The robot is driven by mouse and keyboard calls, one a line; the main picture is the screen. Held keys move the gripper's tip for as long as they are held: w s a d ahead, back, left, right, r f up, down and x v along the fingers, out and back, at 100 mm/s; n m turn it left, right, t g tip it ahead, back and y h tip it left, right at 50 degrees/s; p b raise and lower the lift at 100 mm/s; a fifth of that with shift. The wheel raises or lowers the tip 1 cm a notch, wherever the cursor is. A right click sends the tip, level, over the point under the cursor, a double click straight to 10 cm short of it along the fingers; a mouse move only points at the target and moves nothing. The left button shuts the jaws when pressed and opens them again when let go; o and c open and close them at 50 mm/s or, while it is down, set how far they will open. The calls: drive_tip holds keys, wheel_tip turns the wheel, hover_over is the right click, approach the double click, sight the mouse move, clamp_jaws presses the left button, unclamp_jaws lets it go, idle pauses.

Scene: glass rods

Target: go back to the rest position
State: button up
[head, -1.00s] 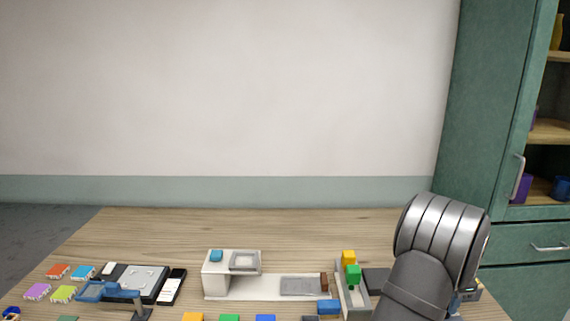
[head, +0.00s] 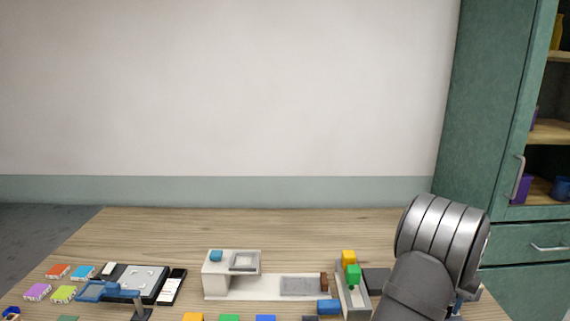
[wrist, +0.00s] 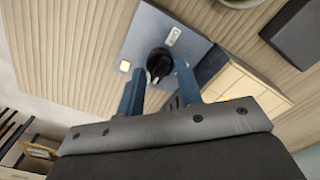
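In the wrist view, my gripper (wrist: 159,80) shows two blue fingers standing apart. Between and just beyond their tips is a black round knob (wrist: 160,63) on a grey-blue box (wrist: 150,30). I cannot tell whether the fingers touch the knob. The box also carries a lit button (wrist: 125,66) and a small switch (wrist: 173,36).
A green cabinet (head: 490,110) stands at right. The table's back strip is clear.

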drive_tip(key=n, duration=0.7)
idle(0.4)
